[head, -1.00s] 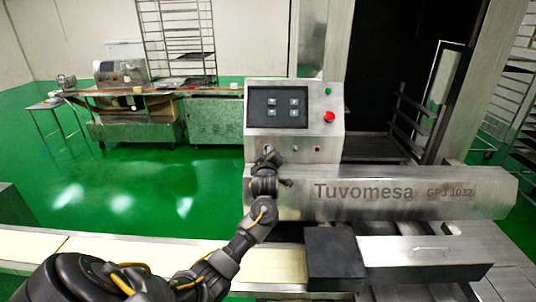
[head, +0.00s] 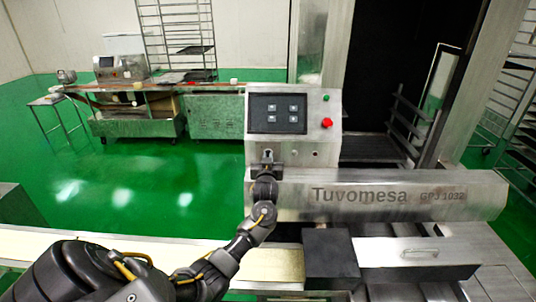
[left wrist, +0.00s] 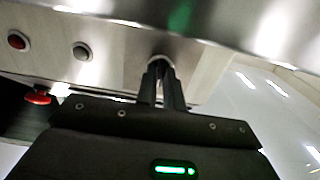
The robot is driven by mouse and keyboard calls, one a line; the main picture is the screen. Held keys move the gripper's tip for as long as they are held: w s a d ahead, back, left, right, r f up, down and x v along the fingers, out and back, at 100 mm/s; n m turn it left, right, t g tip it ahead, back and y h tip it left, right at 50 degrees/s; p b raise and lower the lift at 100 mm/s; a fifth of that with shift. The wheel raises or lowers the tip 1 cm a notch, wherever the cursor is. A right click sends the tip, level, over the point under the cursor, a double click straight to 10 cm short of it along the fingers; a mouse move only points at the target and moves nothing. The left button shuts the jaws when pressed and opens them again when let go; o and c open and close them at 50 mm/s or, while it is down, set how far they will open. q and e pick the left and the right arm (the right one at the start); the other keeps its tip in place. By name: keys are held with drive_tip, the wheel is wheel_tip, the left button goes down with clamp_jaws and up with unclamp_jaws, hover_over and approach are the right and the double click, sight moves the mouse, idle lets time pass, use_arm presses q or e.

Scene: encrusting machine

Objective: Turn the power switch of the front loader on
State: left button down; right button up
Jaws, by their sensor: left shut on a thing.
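The front loader's control panel (head: 257,142) is a silver box with a dark screen (head: 277,113), above the silver cover marked Tuvomesa. My left gripper (head: 267,156) is at the lower left of the panel face, upright in the head view. In the left wrist view its two dark fingers (left wrist: 162,88) are shut on the power switch (left wrist: 158,60), a small round knob on the panel. The fingers hide most of the switch, and its turned position cannot be told. My right gripper is not in view.
A red button (head: 327,123) and a small green button (head: 326,98) sit right of the screen. A small red button (left wrist: 17,40) and a grey button (left wrist: 82,52) are beside my gripper in the left wrist view. A black block (head: 331,252) stands below the cover.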

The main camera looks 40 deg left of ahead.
use_arm(q)
drive_tip(key=m+p, duration=0.1)
drive_tip(key=m, duration=0.1)
drive_tip(key=m+p, duration=0.2)
drive_tip(key=shift+r+m, duration=0.2)
drive_tip(key=shift+m, duration=0.1)
drive_tip(key=m+p, duration=0.2)
drive_tip(key=m, duration=0.2)
drive_tip(key=shift+f, duration=0.1)
drive_tip(key=shift+m, duration=0.3)
drive_tip(key=c, duration=1.5)
unclamp_jaws()
drive_tip(key=shift+w+f, duration=0.1)
drive_tip(key=shift+b+v, duration=1.2)
drive_tip(key=shift+v, duration=4.25)
